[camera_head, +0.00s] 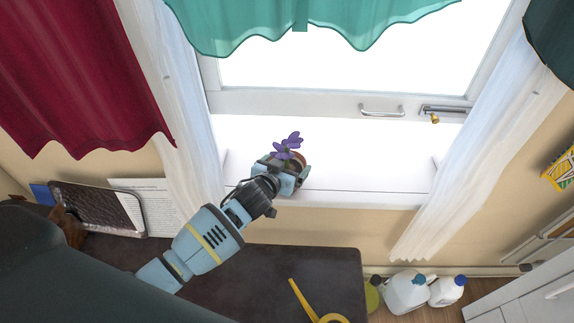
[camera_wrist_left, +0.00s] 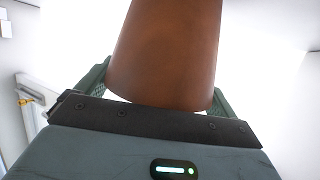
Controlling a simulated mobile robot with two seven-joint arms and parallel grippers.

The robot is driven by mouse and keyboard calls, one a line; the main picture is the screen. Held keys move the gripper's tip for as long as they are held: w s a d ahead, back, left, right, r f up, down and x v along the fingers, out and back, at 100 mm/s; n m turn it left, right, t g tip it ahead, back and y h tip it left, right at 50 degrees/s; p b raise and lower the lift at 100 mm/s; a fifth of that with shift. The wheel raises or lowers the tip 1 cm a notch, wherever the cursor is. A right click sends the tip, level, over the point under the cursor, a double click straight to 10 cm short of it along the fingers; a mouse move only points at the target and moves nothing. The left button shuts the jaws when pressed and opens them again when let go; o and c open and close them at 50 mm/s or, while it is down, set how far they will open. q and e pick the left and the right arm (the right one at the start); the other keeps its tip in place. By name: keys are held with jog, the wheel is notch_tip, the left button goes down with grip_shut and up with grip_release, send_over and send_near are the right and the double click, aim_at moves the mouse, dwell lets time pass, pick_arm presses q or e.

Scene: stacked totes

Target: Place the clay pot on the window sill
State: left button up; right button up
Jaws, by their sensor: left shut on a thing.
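The clay pot (camera_wrist_left: 168,50) fills the upper middle of the left wrist view as a brown, smooth-sided body. In the head view only a small part of the pot (camera_head: 298,159) shows, with a purple flower (camera_head: 287,146) above it. My left gripper (camera_head: 293,172) is shut on the pot; its green fingers stand on either side of it in the wrist view (camera_wrist_left: 160,88). The gripper and pot appear over the white window sill (camera_head: 360,185). I cannot tell whether the pot's base touches the sill. My right gripper is not in view.
White curtains hang at the left (camera_head: 190,130) and right (camera_head: 480,135) of the sill. The window's handle (camera_head: 382,111) is behind it. A dark table (camera_head: 310,265) with a yellow object (camera_head: 303,300) is in front. The sill right of the gripper is clear.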

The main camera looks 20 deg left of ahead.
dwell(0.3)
pick_arm(q)
jog(key=shift+f, duration=0.1)
jog(key=o, duration=1.3)
jog(key=shift+f, duration=0.1)
jog(key=shift+r, duration=0.3)
jog(key=p+v, duration=0.1)
jog(key=v, duration=1.1)
jog(key=shift+d+f+p, duration=0.1)
jog(key=shift+f+p, duration=0.1)
jog(key=shift+p, duration=0.1)
